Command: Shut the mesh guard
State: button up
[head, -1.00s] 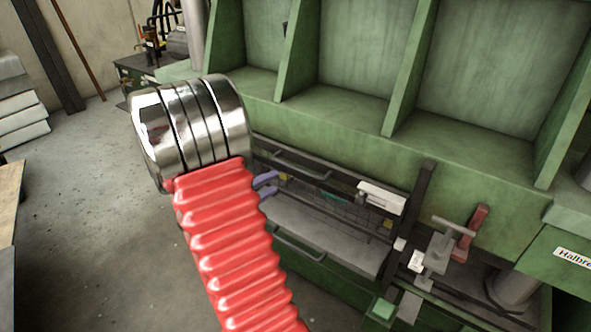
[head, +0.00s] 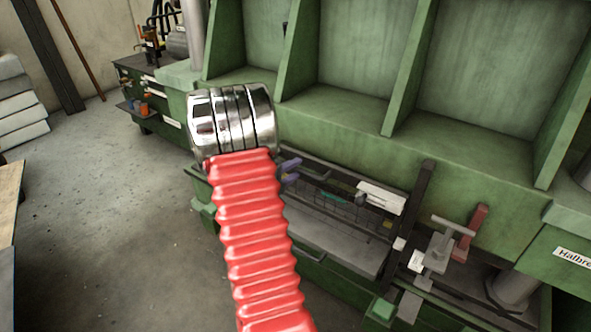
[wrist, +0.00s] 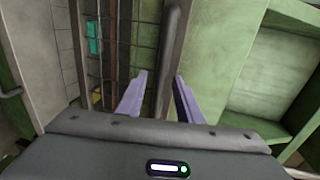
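The mesh guard (head: 338,196) is a dark wire-mesh panel in a frame, low on the front of the green press. A rounded dark handle bar (wrist: 173,50) runs down towards my gripper (wrist: 160,78). The two purple fingers are apart, one on each side of the bar. A gap shows on the left; I cannot tell whether the right finger touches. In the head view my gripper (head: 290,170) shows beyond my red arm, at the guard's upper left. My arm hides the guard's left end.
The green press (head: 400,125) rises behind the guard with upright ribs. A tool trolley (head: 145,90) is at the back left.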

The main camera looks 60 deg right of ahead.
jog(key=shift+x, duration=0.8)
jog(key=shift+c, duration=0.4)
grip_shut()
jog(key=shift+f, duration=0.1)
